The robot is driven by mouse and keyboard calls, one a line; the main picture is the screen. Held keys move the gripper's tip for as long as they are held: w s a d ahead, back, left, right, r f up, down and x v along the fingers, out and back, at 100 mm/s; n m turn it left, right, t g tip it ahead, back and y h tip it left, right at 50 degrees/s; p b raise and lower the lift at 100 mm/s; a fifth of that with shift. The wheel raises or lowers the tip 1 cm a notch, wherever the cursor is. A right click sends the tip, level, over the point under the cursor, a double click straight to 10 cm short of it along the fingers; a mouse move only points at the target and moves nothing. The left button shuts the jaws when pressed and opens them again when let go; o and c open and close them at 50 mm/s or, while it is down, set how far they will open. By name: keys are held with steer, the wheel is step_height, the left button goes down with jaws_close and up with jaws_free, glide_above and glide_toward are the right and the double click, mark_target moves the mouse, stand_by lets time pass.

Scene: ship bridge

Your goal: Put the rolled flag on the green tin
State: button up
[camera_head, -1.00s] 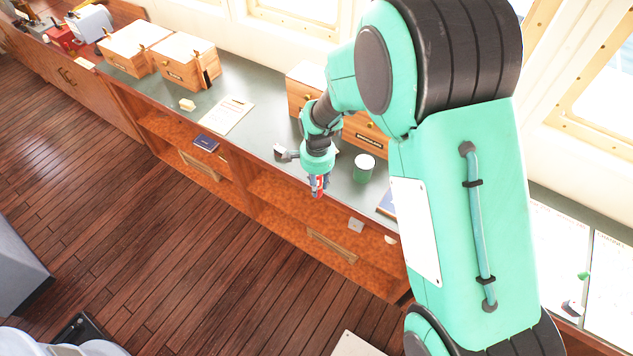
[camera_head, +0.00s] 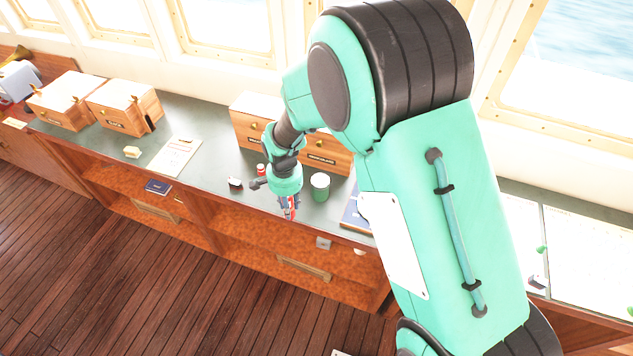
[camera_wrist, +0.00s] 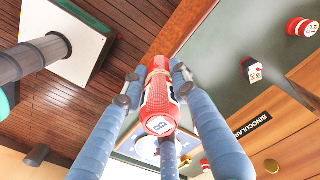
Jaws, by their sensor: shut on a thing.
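My gripper (camera_head: 289,205) hangs at the front edge of the counter in the head view. It is shut on the rolled flag (camera_head: 291,208), a small red roll with some blue.
Wooden boxes (camera_head: 250,127) with pale tops stand behind the tin. A small red-and-white item (camera_head: 261,170) and a dark-and-white item (camera_head: 235,183) lie to the left. A blue book (camera_head: 352,215) lies to the tin's right. A paper sheet (camera_head: 175,156) lies farther left on the counter.

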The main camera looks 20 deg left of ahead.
steer(key=w+d+r+n+p, duration=0.1)
steer(key=w+d+r, duration=0.1)
steer(key=d, duration=0.5)
steer(key=w+d+r+n+p, duration=0.1)
steer(key=d+r, duration=0.4)
steer(key=d, duration=0.1)
steer(key=shift+w+d, duration=0.35)
steer(key=shift+r, duration=0.1)
steer(key=p, duration=0.2)
glide_above(320, 180)
steer(key=f, duration=0.2)
steer(key=shift+r, duration=0.25)
steer(key=shift+f+p, duration=0.5)
steer(key=shift+f, duration=1.25)
steer(key=shift+f, duration=0.15)
